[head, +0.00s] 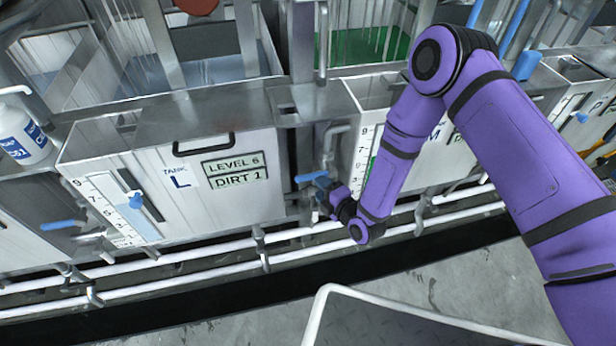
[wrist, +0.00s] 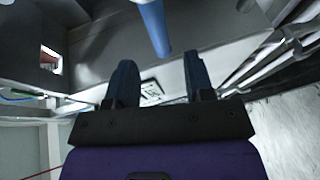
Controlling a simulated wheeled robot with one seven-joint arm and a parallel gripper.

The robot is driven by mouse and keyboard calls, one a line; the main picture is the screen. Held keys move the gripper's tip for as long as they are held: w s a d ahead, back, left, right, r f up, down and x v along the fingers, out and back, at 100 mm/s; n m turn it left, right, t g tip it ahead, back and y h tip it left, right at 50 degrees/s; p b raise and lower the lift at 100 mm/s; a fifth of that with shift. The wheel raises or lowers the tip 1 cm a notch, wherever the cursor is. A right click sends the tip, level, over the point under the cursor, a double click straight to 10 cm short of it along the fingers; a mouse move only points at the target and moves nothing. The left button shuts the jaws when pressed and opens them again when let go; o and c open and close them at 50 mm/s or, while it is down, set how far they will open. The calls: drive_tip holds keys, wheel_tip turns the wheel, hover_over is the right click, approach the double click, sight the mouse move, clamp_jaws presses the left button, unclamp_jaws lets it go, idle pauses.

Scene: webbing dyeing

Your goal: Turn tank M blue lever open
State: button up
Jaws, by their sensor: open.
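Tank M (head: 437,150) is the white tank right of centre in the head view, partly hidden behind my arm. A blue lever (head: 311,177) sticks out at its lower left, in the gap beside tank L. My gripper (head: 326,190) is right at this lever, and its tips are hard to make out there. In the wrist view, the blue lever (wrist: 154,26) comes down from the top edge, its end lying ahead of the gap between the two fingers. My gripper (wrist: 161,75) is open there, with nothing held. I cannot tell whether a finger touches the lever.
Tank L (head: 220,195) stands left, with its own blue lever (head: 62,225) and a blue gauge marker (head: 136,200). White pipes (head: 200,247) run along the tank fronts below the levers. A white bottle (head: 22,135) stands far left.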

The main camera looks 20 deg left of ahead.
sight(308, 177)
drive_tip(key=x, duration=0.7)
clamp_jaws()
